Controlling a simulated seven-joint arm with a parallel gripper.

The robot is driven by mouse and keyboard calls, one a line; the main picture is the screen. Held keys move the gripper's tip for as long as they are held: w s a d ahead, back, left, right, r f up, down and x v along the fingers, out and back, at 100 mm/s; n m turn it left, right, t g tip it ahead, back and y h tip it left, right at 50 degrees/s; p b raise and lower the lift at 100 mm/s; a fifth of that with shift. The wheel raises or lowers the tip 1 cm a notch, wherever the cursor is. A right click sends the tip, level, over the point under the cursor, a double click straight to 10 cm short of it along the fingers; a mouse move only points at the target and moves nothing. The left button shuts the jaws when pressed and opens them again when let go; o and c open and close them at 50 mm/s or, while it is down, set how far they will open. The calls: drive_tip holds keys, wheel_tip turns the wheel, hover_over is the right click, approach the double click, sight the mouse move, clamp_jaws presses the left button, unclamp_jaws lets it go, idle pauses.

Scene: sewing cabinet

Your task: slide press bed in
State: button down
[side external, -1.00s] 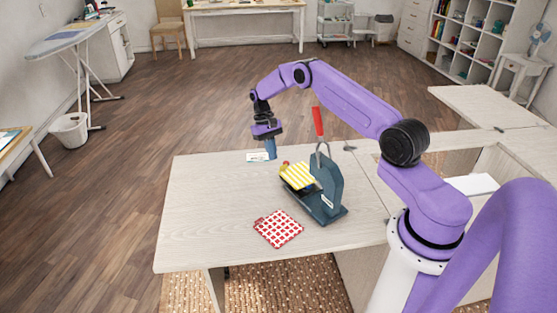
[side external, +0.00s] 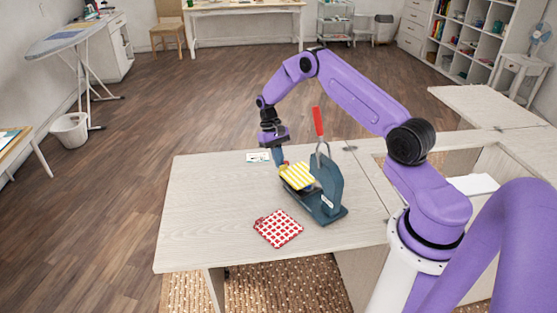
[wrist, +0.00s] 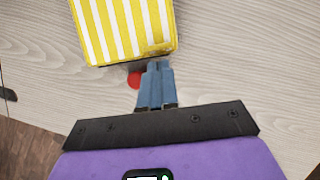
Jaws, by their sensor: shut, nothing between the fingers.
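The dark teal press (side external: 325,195) with its raised red lever (side external: 318,121) stands upright on the table. Its bed carries a yellow-and-white striped cloth (side external: 298,177) and sticks out to the left of the press body. The striped cloth fills the top of the wrist view (wrist: 125,28). A red knob (wrist: 134,80) shows below the bed's edge, just left of my fingers. My gripper (side external: 279,163) is shut and empty, its blue fingers pointing down at the bed's outer end. In the wrist view the fingertips (wrist: 158,65) are close to the bed's edge; I cannot tell whether they touch.
A small pale card (side external: 258,157) lies near the table's back edge. The left part of the table (side external: 205,205) is clear. An open cabinet recess is to the right.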

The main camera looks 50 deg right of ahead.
sight(288, 173)
drive_tip(key=shift+s, duration=0.1)
drive_tip(key=shift+s+a, duration=0.3)
drive_tip(key=shift+s, duration=0.4)
drive_tip(key=shift+s+a, duration=0.25)
drive_tip(key=shift+s, duration=0.5)
drive_tip(key=shift+s+a, duration=0.3)
drive_tip(key=shift+s, duration=0.4)
